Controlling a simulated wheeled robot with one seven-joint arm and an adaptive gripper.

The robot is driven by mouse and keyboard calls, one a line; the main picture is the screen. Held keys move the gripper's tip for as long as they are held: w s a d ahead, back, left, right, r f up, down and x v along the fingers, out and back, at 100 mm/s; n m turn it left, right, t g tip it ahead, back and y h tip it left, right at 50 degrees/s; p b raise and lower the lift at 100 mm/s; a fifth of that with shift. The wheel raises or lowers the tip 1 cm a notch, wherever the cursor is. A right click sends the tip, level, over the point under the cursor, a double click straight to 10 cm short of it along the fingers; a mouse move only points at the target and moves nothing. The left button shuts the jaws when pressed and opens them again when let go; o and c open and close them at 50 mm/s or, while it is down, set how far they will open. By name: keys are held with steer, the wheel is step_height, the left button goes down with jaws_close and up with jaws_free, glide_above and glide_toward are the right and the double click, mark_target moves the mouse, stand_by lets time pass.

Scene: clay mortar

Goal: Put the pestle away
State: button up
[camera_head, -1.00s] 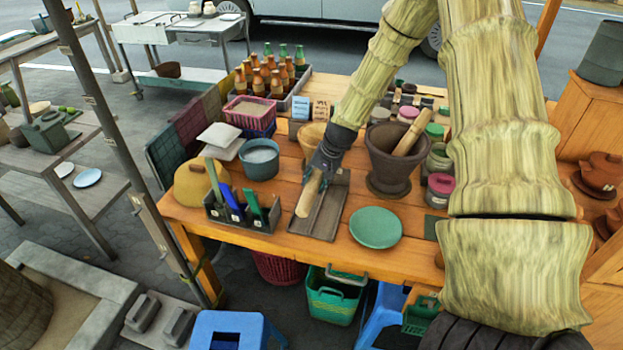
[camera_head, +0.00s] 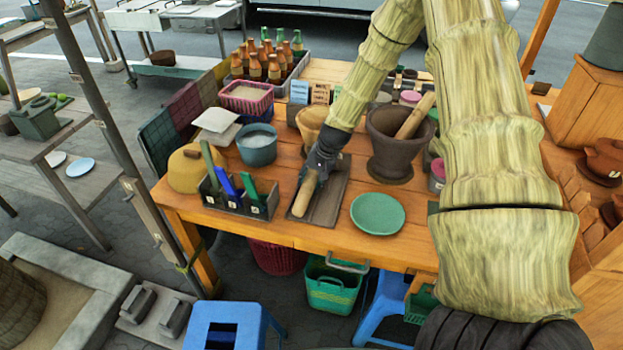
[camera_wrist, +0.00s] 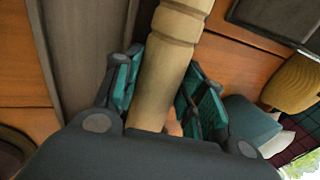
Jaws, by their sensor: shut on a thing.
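My gripper (camera_head: 314,176) is shut on a pale wooden pestle (camera_head: 303,197). The pestle is over the left side of a shallow dark tray (camera_head: 331,203) at the table's front; I cannot tell whether it touches the tray. In the wrist view the pestle (camera_wrist: 167,65) runs between the teal finger pads of the gripper (camera_wrist: 160,98), with the tray (camera_wrist: 85,50) beneath and to the left. A dark mortar (camera_head: 388,155) stands behind and right, with another pale pestle (camera_head: 415,115) leaning in it.
Left of the tray is a dark caddy (camera_head: 240,205) with blue and green tools. A green plate (camera_head: 377,213) lies to its right. A tan pot (camera_head: 310,118), a blue-grey bowl (camera_head: 257,152) and a yellow domed item (camera_head: 187,170) stand close by.

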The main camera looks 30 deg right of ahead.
steer(key=shift+w+a+f, duration=0.1)
steer(key=shift+w, duration=0.05)
steer(key=o, duration=1.5)
steer(key=shift+c, duration=0.2)
steer(key=shift+o, duration=0.3)
steer(key=o, duration=0.3)
steer(key=shift+r+p, duration=3.25)
steer(key=shift+r, duration=1.3)
